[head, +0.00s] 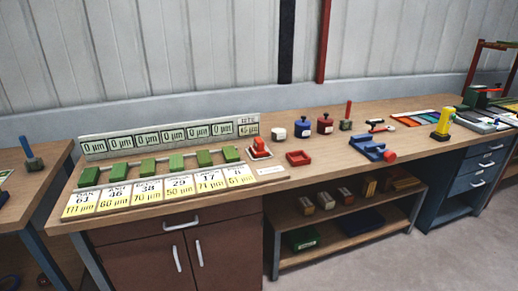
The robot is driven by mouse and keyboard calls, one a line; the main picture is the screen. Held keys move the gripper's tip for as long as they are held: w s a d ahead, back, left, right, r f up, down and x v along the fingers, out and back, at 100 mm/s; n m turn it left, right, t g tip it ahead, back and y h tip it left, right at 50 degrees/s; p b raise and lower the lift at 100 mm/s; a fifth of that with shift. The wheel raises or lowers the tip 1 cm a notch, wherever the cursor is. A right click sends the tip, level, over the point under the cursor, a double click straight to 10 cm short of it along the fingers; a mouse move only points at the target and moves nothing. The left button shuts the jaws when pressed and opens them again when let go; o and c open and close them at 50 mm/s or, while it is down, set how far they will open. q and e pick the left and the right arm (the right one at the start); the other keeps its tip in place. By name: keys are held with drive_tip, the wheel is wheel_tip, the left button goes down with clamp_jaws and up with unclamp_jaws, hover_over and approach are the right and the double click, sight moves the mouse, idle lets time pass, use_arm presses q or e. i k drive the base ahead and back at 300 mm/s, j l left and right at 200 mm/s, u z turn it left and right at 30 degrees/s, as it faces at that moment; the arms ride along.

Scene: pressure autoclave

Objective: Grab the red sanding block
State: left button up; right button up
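A small red block-like item (259,143) sits on a pale, dark-edged base at the right end of the display board on the long wooden bench. It looks most like the red sanding block, but it is too small to be sure. Neither of my grippers is in view.
The bench (345,110) also holds a board of displays (165,137), green blocks (147,165), number cards (160,192), white, blue and red jars (302,128), a blue clamp-like tool (372,148) and a yellow item (443,123). Small blocks (325,200) stand on a lower shelf.

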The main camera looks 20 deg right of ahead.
sight(259, 151)
drive_tip(key=i+l+z, duration=0.5)
drive_tip(key=i+l, duration=0.2)
drive_tip(key=i, duration=0.2)
